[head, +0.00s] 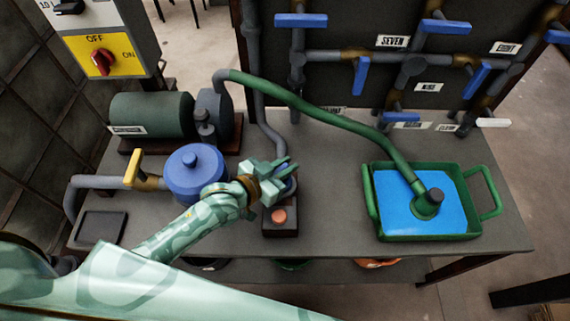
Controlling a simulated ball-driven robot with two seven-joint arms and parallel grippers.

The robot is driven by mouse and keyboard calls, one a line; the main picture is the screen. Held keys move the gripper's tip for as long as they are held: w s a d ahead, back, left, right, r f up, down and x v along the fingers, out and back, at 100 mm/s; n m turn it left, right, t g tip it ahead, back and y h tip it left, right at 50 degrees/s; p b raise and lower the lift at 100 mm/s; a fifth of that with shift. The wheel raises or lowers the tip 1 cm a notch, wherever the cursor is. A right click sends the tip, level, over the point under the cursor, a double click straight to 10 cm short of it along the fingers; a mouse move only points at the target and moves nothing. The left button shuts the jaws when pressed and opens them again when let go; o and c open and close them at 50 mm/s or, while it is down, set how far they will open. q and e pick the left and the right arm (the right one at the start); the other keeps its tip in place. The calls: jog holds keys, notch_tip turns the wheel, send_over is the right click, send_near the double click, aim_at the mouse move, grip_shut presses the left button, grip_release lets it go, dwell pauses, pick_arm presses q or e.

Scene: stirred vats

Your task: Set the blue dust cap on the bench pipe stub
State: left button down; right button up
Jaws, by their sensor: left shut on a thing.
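My left gripper (283,177) reaches over the middle of the bench (330,230). It is shut on a small blue thing, apparently the blue dust cap (288,186), which is mostly covered by the fingers. The gripper is just behind a dark box with a red button (279,216). I cannot make out the bench pipe stub for certain; it may be hidden behind the gripper. I cannot tell whether the cap touches anything below it. My right gripper is not in view.
A blue lidded pot (195,172) stands beside my left forearm, by a pipe with a yellow lever (133,168). A green pump motor (152,115) is behind. A green hose (310,108) runs to a green tray (420,238) of blue liquid. Blue-handled pipework (340,57) stands behind.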

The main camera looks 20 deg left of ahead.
pick_arm(q)
jog(key=shift+f, duration=0.2)
jog(key=c, duration=1.6)
grip_release()
jog(key=shift+c, duration=0.2)
jog(key=p+v, duration=0.3)
jog(key=v, duration=0.1)
jog(key=shift+s+a+r, duration=0.15)
jog(key=shift+s+r, duration=0.05)
jog(key=shift+s, duration=0.05)
jog(key=p+v, duration=0.3)
jog(key=v, duration=0.3)
jog(key=shift+s+p, duration=0.2)
jog(key=shift+p, duration=0.2)
jog(key=shift+a+f, duration=0.1)
